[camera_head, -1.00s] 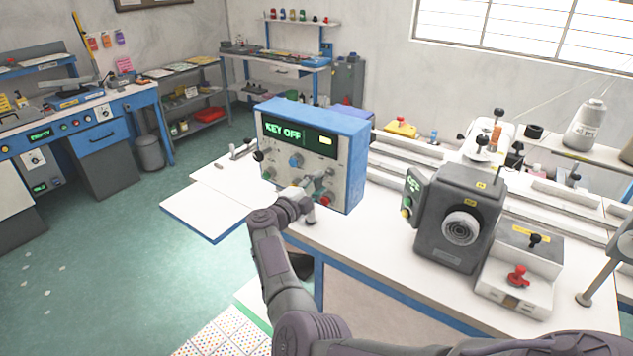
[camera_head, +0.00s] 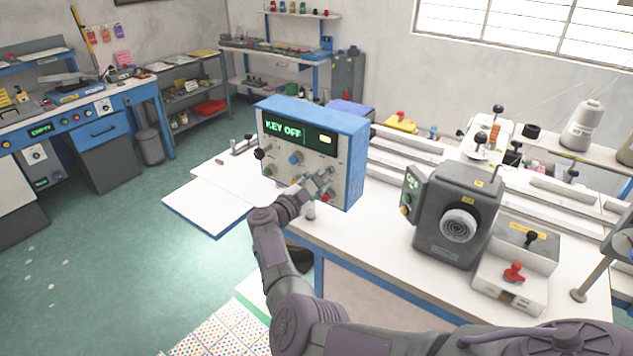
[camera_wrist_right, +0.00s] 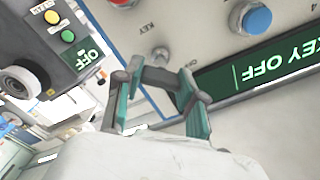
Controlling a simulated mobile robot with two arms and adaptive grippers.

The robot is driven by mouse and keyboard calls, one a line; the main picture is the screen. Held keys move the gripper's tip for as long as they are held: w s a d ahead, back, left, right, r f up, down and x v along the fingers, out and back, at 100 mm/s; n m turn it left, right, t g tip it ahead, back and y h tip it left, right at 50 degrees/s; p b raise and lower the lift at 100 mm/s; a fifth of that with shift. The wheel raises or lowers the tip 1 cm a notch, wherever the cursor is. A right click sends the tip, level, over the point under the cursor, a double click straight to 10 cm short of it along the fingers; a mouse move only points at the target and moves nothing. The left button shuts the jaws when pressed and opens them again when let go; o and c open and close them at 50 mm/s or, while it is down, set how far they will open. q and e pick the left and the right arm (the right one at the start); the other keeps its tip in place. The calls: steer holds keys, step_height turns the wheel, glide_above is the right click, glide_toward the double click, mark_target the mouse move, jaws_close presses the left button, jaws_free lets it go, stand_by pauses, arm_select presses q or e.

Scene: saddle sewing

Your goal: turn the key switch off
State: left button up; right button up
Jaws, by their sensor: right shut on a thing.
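The blue and white control box (camera_head: 352,150) stands on the bench in the head view. Its green display (camera_head: 283,129) reads "KEY OFF", and the display shows upside down in the wrist view (camera_wrist_right: 262,68). The key switch (camera_wrist_right: 160,54) is a small silver piece beside the "KEY" label on the box's front. My right gripper (camera_head: 320,184) is at the lower right of this front. In the wrist view its fingers (camera_wrist_right: 160,76) are at either side of the key switch, shut on it. The exact contact is hard to see. My left gripper is not in view.
A blue button (camera_wrist_right: 257,18) is close to the fingers on the box's front. A dark grey machine (camera_head: 458,215) with a dial stands to the right. A white leaf (camera_head: 215,195) of the bench extends left. Bare bench top lies between box and machine.

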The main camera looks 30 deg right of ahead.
steer(key=shift+r, duration=0.1)
steer(key=o, duration=1.1)
steer(key=shift+d, duration=0.1)
steer(key=shift+o, duration=0.2)
